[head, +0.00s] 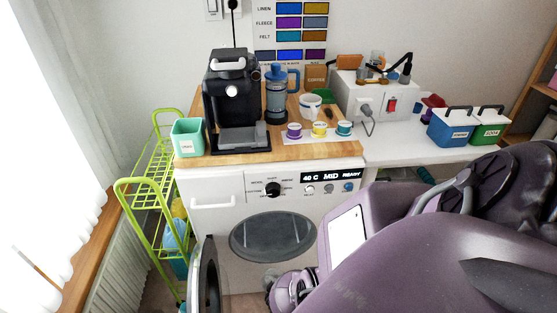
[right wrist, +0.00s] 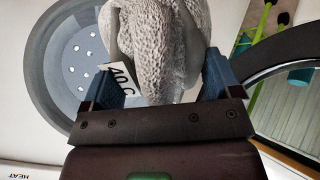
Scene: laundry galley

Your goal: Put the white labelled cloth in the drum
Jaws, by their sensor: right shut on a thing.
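In the right wrist view my right gripper (right wrist: 160,85) is shut on a pale grey-white knitted cloth (right wrist: 170,40), which is bunched between the two fingers. A white label (right wrist: 121,77) reading 40 C shows beside the left finger. Behind the cloth on the left is the round grey drum (right wrist: 62,62) with small holes. The cloth appears in front of the drum; its exact depth is unclear. In the head view the drum opening (head: 272,236) is in the white washer's front. My left gripper is not seen.
The washer door (head: 207,279) stands open to the left of the opening; its ring (right wrist: 284,68) is close to the right finger. A lime-green cart (head: 150,187) stands left of the washer (head: 214,218). A coffee machine (head: 234,95) and cups sit on the wooden top.

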